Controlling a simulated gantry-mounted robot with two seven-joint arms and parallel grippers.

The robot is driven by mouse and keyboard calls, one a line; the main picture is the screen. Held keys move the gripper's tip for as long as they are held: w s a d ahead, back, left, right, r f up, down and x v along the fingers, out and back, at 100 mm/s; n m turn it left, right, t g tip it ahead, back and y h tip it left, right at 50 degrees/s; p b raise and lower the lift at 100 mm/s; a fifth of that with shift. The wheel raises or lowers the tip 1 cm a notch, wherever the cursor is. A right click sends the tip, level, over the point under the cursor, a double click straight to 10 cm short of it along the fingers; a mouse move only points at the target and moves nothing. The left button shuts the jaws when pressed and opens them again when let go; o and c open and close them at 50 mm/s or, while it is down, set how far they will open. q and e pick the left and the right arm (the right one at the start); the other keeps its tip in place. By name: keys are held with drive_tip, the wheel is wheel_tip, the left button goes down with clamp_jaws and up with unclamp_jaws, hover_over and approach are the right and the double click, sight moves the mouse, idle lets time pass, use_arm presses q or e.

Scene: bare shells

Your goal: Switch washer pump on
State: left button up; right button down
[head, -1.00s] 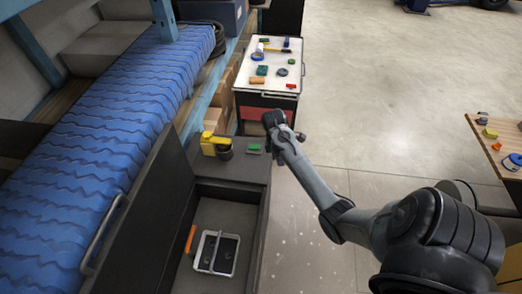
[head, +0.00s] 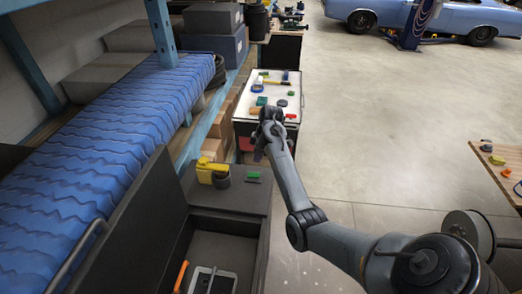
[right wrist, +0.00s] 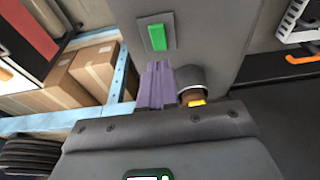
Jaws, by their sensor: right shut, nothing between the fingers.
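The washer pump is probably the yellow device (head: 210,166) with a dark cylinder (head: 221,181), standing on the dark cabinet top. Right of it is a green switch (head: 253,174) on a small grey plate. The switch also shows in the right wrist view (right wrist: 157,37), beyond the fingertips; which way it is set I cannot tell. My right gripper (head: 259,157) hangs above and just beyond the switch in the head view, fingers downward. In the right wrist view its fingers (right wrist: 158,66) are shut and empty, apart from the switch. My left gripper is not in view.
A dark open bin (head: 220,250) with an orange-handled item (head: 181,276) and a white-framed tray lies in front. A tool cart (head: 271,82) with small items stands behind. Blue-covered shelving (head: 90,150) is on the left, cardboard boxes (head: 222,122) beside the cart. Floor at right is open.

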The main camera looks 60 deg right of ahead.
hover_over(256, 175)
drive_tip(key=f, duration=0.5)
drive_tip(key=shift+s+d+f, duration=0.15)
drive_tip(key=shift+s+f, duration=0.05)
drive_tip(key=shift+f, duration=0.1)
drive_tip(key=shift+s+f, duration=0.1)
drive_tip(key=shift+f, duration=0.9)
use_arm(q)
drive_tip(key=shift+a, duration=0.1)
